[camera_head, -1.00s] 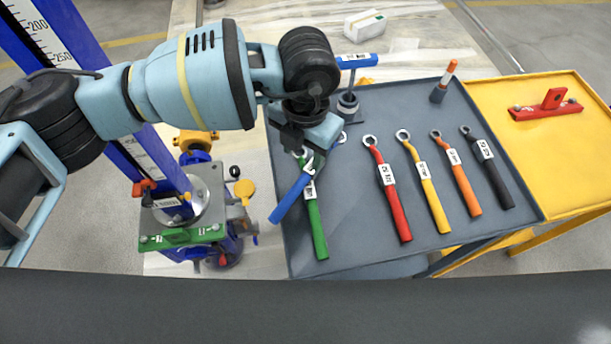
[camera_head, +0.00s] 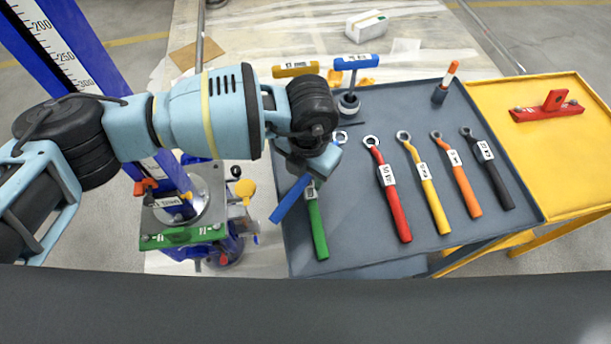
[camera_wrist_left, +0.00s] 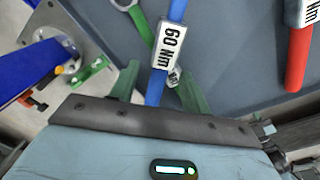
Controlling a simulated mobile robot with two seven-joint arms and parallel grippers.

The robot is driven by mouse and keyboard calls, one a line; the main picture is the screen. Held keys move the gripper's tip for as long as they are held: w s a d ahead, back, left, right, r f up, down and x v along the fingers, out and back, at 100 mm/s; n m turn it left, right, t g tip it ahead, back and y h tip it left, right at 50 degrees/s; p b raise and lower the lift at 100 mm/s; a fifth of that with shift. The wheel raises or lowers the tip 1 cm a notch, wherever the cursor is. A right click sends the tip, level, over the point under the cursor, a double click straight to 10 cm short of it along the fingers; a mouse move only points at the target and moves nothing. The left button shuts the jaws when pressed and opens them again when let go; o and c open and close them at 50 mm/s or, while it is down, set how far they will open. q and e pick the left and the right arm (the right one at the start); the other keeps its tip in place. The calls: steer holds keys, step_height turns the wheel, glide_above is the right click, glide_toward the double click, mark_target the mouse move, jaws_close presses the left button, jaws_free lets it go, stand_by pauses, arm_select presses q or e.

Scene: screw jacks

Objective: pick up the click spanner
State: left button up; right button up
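A blue click spanner (camera_head: 290,199) labelled 60 Nm lies slanted across the left edge of the grey tray, its handle end sticking out past the edge. In the left wrist view the spanner (camera_wrist_left: 176,10) runs between the two greenish fingers of my left gripper (camera_wrist_left: 157,88), with a gap on each side. The gripper (camera_head: 312,172) is over its upper end and looks open. The spanner's head is hidden under the gripper. A green spanner (camera_head: 316,228) lies next to it, partly covered. My right gripper is out of view.
Red (camera_head: 394,206), yellow (camera_head: 430,195), orange (camera_head: 461,187) and black (camera_head: 492,177) spanners lie to the right on the grey tray (camera_head: 350,240). A blue T-handle tool (camera_head: 357,62) stands at the tray's back. A blue screw jack (camera_head: 178,212) stands at left.

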arm_select(q)
jaws_close()
steer(key=shift+r, duration=0.1)
